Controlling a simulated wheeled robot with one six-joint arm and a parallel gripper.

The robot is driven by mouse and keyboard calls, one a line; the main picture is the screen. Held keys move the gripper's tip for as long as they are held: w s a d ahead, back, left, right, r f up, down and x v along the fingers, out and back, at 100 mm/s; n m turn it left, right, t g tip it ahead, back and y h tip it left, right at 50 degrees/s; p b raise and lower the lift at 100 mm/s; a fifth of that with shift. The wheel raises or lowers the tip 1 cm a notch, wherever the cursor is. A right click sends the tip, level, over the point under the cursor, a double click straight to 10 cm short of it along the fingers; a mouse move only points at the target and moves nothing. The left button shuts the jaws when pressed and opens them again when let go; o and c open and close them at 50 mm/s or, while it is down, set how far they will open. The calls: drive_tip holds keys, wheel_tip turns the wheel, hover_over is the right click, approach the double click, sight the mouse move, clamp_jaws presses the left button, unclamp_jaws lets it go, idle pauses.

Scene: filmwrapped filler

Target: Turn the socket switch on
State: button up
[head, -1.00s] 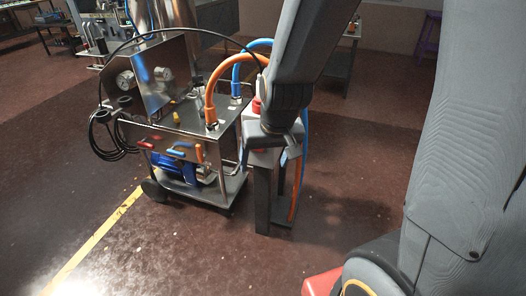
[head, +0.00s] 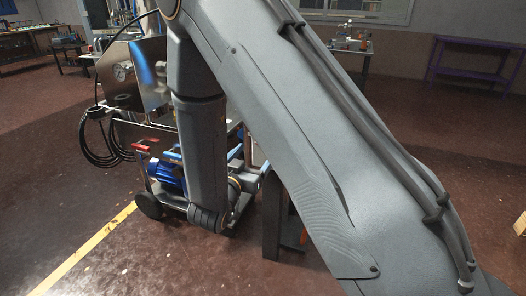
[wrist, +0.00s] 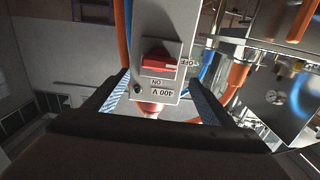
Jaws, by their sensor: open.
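The socket box (wrist: 148,30) is a light grey box, shown upside down in the wrist view. On its face is a red rotary switch (wrist: 158,64) with a horizontal handle. The printed OFF is at the handle's right end and ON is below it, beside a 400 V label. A reddish round part shows at the box's lower edge, partly hidden. My gripper (wrist: 159,80) is open, its two fingers with blue-white pads on either side of the box's lower part. I cannot tell whether they touch it. In the head view my arm hides the box and gripper.
A wheeled metal cart (head: 130,130) with gauges, hoses and a blue motor stands beside the socket's dark post (head: 271,215). Orange hoses (wrist: 235,80) and a blue hose run close to the box. Dark floor is open at the left front, with a yellow line (head: 80,255).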

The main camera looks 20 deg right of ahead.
drive_tip(key=x, duration=0.7)
drive_tip(key=shift+w+d, duration=0.2)
drive_tip(key=shift+d, duration=0.1)
drive_tip(key=c, duration=1.1)
drive_tip(key=shift+m, duration=0.4)
drive_tip(key=m+b, duration=0.2)
drive_tip(key=m, duration=0.3)
drive_tip(key=m+b, duration=0.2)
drive_tip(key=m, duration=0.4)
drive_tip(key=f+m+b, duration=0.1)
drive_tip(key=m+b, duration=0.1)
drive_tip(key=m, duration=0.3)
drive_tip(key=shift+s+d+m, duration=0.3)
drive_tip(key=shift+d+m, duration=0.1)
drive_tip(key=shift+m, duration=0.3)
